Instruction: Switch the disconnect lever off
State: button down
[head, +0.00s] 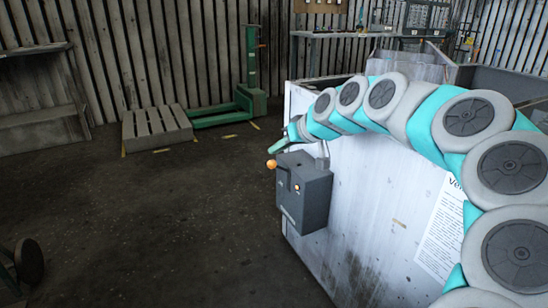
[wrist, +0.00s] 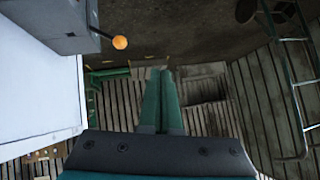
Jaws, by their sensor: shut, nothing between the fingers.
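The disconnect box (head: 305,192) is a grey box on the corner of the white housing. Its lever ends in an orange knob (head: 271,164) that sticks out to the left near the top of the box. In the wrist view the knob (wrist: 120,42) is at the upper left, on a dark rod from the box (wrist: 65,22). My gripper (head: 274,149) is just above the knob in the head view, with green fingers. In the wrist view the fingers (wrist: 162,74) are together and empty, to the right of the knob and apart from it in the picture.
The white housing panel (head: 365,190) with a printed notice (head: 441,235) stands behind the box. A small lit lamp (head: 297,187) is on the box face. A pallet (head: 156,128) and a green pallet truck (head: 250,85) stand behind. Floor left of the box is clear.

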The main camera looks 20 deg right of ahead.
jog(key=w+d+m+t, duration=0.1)
jog(key=w+d, duration=0.1)
jog(key=d, duration=0.6)
jog(key=shift+w+t+h, duration=0.15)
jog(key=shift+t+h, duration=0.15)
jog(key=shift+h, duration=0.1)
jog(key=shift+r, duration=0.1)
jog(key=s+f+p+x, duration=0.1)
jog(key=f+x, duration=0.1)
jog(key=x, duration=1)
jog(key=shift+a+f+p, duration=0.2)
jog(key=shift+f+p, duration=0.2)
jog(key=shift+a, duration=0.1)
